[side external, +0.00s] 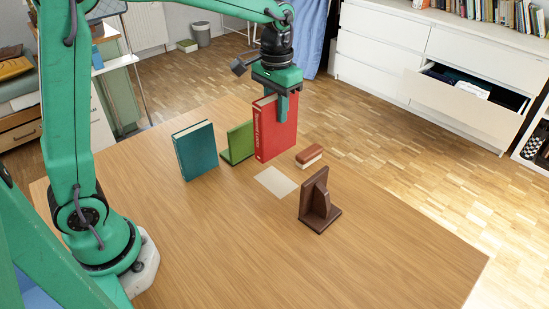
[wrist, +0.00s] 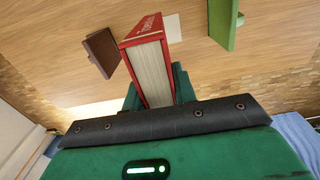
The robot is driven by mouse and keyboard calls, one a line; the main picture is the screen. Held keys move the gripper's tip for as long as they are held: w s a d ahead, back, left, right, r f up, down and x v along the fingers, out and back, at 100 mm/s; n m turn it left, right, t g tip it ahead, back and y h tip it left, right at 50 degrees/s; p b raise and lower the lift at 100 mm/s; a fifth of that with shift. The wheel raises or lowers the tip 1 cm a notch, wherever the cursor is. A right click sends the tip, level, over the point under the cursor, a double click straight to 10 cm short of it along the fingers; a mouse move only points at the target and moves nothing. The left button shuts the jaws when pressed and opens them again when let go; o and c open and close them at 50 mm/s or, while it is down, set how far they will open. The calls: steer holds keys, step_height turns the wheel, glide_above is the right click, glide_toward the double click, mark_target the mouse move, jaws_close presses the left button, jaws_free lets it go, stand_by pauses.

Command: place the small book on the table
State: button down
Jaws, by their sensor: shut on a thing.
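My gripper (side external: 280,104) points down and is shut on an upright red book (side external: 276,132) near its top edge. The red book, with white lettering on its spine, also shows in the wrist view (wrist: 147,63), pages facing the camera. I cannot tell whether its bottom touches the table (side external: 220,235). A teal book (side external: 196,151) stands upright to the left. A green bookend (side external: 239,142) stands between the two books, just behind. A dark brown bookend (side external: 317,206) stands front right. A pale flat rectangle (side external: 275,181) lies on the tabletop just in front of the red book.
A small reddish-brown block with a pale lower layer (side external: 309,156) lies close to the right of the red book. The front and right of the table are clear. A white dresser (side external: 400,60) with an open drawer (side external: 466,103) stands beyond the table.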

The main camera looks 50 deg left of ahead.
mark_target(276, 144)
steer(key=shift+f, duration=5.4)
steer(key=c, duration=1.1)
jaws_free()
step_height(276, 144, up, 12)
steer(key=shift+r, duration=0.15)
